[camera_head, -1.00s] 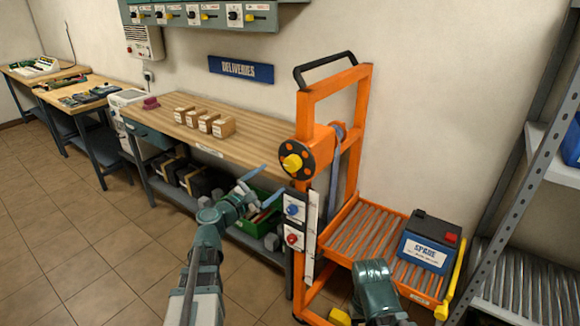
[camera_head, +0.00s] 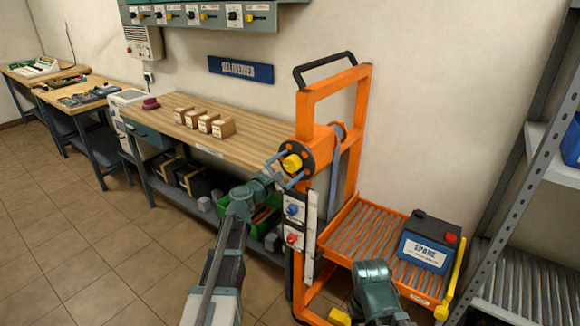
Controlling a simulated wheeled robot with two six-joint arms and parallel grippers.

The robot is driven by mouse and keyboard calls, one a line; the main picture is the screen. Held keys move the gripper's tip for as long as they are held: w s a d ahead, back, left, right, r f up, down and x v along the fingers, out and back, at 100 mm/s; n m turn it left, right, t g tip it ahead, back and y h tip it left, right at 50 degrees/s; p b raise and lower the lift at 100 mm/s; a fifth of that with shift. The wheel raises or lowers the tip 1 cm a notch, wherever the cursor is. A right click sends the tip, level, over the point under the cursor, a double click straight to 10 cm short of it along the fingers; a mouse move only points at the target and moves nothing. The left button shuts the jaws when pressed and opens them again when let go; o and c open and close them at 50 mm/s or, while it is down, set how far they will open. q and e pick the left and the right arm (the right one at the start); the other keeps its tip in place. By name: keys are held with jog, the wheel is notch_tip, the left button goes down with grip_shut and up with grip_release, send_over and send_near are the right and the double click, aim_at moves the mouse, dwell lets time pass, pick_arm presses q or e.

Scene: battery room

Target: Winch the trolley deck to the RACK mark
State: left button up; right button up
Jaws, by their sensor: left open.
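The orange trolley (camera_head: 333,82) stands right of the wooden bench. Its winch is a black disc (camera_head: 309,157) with a yellow knob (camera_head: 291,162) on its left post. The orange roller deck (camera_head: 350,228) sits low and carries a black battery (camera_head: 428,244) labelled SPARE. My left gripper (camera_head: 284,170) is open, its blue fingers on either side of the yellow knob; I cannot tell whether they touch it. My right arm (camera_head: 374,288) shows at the bottom in front of the deck; its fingertips are not visible. A pale strip (camera_head: 311,238) runs down the post; its marks are too small to read.
A panel with a blue knob (camera_head: 292,210) and a red knob (camera_head: 292,239) is close below my left gripper. The bench (camera_head: 255,141) holds several small boxes. A grey rack (camera_head: 513,150) stands at right. Floor at left is clear.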

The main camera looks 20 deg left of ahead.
pick_arm(q)
jog(key=c, duration=1.4)
jog(key=shift+m, duration=1.8)
jog(key=o, duration=1.4)
jog(key=shift+s, duration=0.15)
jog(key=v, duration=1.3)
jog(key=shift+s+a, duration=0.15)
jog(key=shift+s, duration=0.1)
